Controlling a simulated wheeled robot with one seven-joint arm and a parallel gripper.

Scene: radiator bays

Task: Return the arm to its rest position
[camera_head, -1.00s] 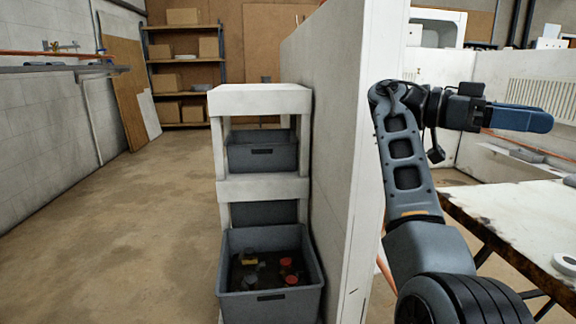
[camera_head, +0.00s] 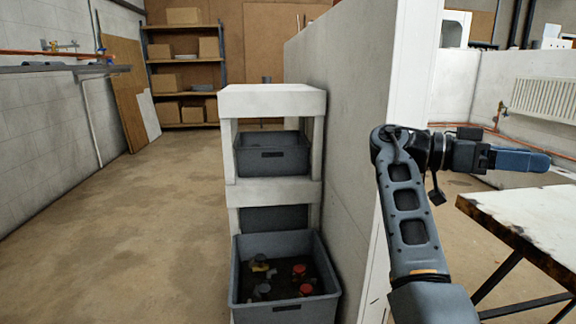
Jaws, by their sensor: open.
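My arm (camera_head: 410,215) rises from the bottom right and bends at an elbow. Its forearm reaches to the right, roughly level. My gripper (camera_head: 535,162), with blue fingers, is at its end, seen side-on and open. Nothing shows between the fingers. In the picture it lies in front of the back wall and above the worn white workbench (camera_head: 535,215); it looks clear of both.
A white partition wall (camera_head: 350,130) stands just left of my arm. Left of it, a white shelf unit (camera_head: 272,100) holds grey bins, the lower bin (camera_head: 285,315) with several small parts. A radiator (camera_head: 543,98) hangs at the right. Floor on the left is clear.

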